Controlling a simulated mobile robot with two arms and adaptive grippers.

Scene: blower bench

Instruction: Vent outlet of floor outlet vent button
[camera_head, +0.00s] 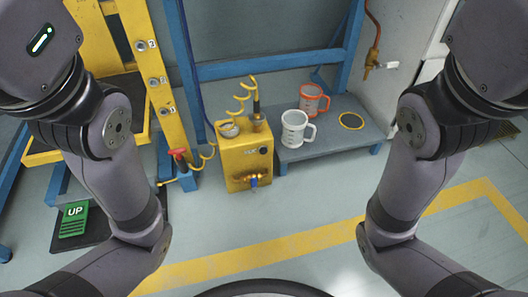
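A yellow box (247,163) stands on the floor in the middle of the head view. A round gauge (229,129) and a dark fitting with a coiled yellow hose (240,97) are on its top. A small dark round button or knob (263,150) is on its front face. Low on the front is a brass outlet with a blue part (253,181). The lettering on the box is too small to read. Both my arms show at the sides, but neither gripper is in view.
A low grey bench (335,145) right of the box holds a white mug (295,129), an orange mug (313,100) and a yellow-ringed dark disc (351,121). A red-handled valve (178,153) stands left. A green UP sign (74,218) lies lower left. The floor in front is clear.

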